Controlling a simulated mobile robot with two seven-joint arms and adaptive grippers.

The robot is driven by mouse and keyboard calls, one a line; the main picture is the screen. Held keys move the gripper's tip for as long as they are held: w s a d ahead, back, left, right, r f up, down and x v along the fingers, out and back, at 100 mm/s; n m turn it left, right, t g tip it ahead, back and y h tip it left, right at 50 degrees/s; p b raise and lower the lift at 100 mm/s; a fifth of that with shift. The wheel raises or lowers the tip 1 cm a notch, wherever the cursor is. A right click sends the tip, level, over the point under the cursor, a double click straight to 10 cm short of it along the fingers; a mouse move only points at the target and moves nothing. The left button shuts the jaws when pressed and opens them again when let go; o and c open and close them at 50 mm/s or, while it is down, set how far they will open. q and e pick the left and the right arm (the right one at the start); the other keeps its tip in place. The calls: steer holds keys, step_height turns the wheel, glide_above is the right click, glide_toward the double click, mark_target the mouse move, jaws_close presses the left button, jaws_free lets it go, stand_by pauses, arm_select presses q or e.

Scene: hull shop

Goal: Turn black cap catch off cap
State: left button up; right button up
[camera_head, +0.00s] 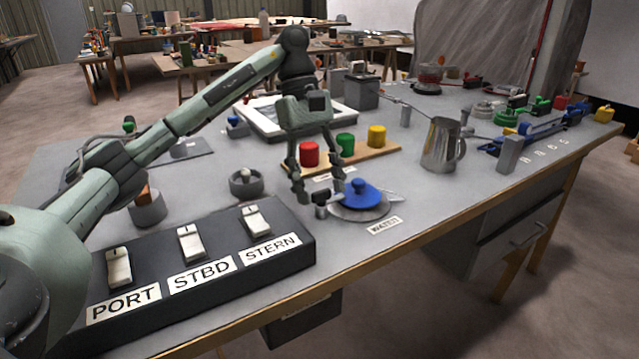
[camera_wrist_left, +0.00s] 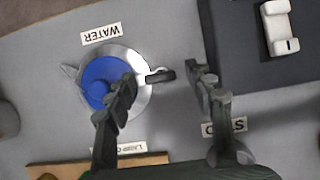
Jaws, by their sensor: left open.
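A round blue cap (camera_head: 362,194) sits on a silver plate (camera_head: 375,212) behind the WATER label (camera_head: 384,225); it also shows in the left wrist view (camera_wrist_left: 98,88). The small black catch (camera_head: 321,197) is at the left edge of the plate, and in the left wrist view it is a short dark bar (camera_wrist_left: 160,75) beside the cap. My left gripper (camera_head: 320,190) is open, pointing down, with its fingers on either side of the catch. In the left wrist view the fingers (camera_wrist_left: 161,82) stand apart, one overlapping the cap's edge. Contact cannot be told. My right gripper is out of view.
Red (camera_head: 309,154), green (camera_head: 345,143) and yellow (camera_head: 377,136) caps stand on a wooden strip behind the gripper. A metal jug (camera_head: 438,146) stands to the right.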

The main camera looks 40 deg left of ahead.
arm_select(q)
steer(key=c, duration=1.2)
steer(key=shift+o, duration=0.2)
